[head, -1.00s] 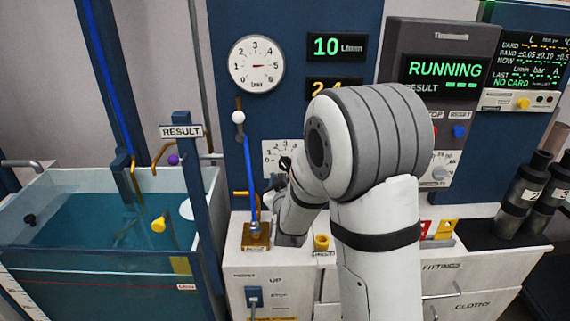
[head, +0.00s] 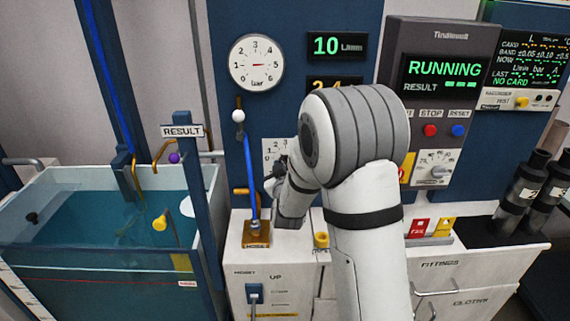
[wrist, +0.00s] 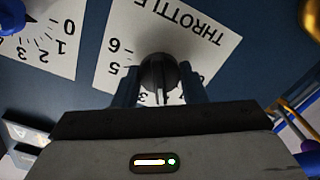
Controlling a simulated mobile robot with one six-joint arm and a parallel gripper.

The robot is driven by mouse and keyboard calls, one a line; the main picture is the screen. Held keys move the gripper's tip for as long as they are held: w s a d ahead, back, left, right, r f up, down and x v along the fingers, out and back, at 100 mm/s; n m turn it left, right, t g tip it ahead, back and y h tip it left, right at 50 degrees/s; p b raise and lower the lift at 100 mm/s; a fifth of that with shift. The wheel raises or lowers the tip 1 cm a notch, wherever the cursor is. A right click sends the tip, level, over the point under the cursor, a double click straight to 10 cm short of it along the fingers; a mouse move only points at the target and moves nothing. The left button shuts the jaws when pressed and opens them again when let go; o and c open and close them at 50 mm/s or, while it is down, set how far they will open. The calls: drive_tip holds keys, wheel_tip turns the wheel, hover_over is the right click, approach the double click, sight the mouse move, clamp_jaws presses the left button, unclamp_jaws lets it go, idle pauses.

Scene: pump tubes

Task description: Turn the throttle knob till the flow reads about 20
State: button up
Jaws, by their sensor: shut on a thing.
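The throttle knob (wrist: 158,72) is a dark round knob on a white THROTTLE dial card (wrist: 150,30), seen upside down in the wrist view. My gripper (wrist: 160,90) is shut on the knob, one finger on each side. Its pointer and part of the scale are hidden, so I cannot tell its setting. In the head view the card (head: 270,150) shows in part, and my wrist covers the knob. The green flow display (head: 337,46) reads 10 L/min. The amber display (head: 333,83) below it is partly hidden by my arm.
A second dial card (wrist: 45,35) with a blue knob (wrist: 12,15) sits close to my gripper. A blue hose (head: 250,175) rises left of my wrist. The RUNNING panel (head: 445,70) stands right of my arm. A water tank (head: 100,270) is at left.

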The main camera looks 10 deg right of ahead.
drive_tip(key=c, duration=0.3)
drive_tip(key=shift+f+b, duration=0.1)
drive_tip(key=shift+b, duration=0.4)
drive_tip(key=m+b, duration=0.1)
drive_tip(key=b, duration=0.2)
drive_tip(key=shift+f+m+b, duration=0.2)
drive_tip(key=shift+m+b, duration=0.1)
drive_tip(key=m+b, duration=0.4)
drive_tip(key=b, duration=0.2)
drive_tip(key=shift+d+r+b, duration=0.1)
drive_tip(key=shift+b, duration=0.25)
drive_tip(key=shift+r+m+b, duration=0.15)
drive_tip(key=shift+m+b, duration=0.25)
drive_tip(key=shift+b, duration=0.2)
drive_tip(key=shift+r, duration=0.1)
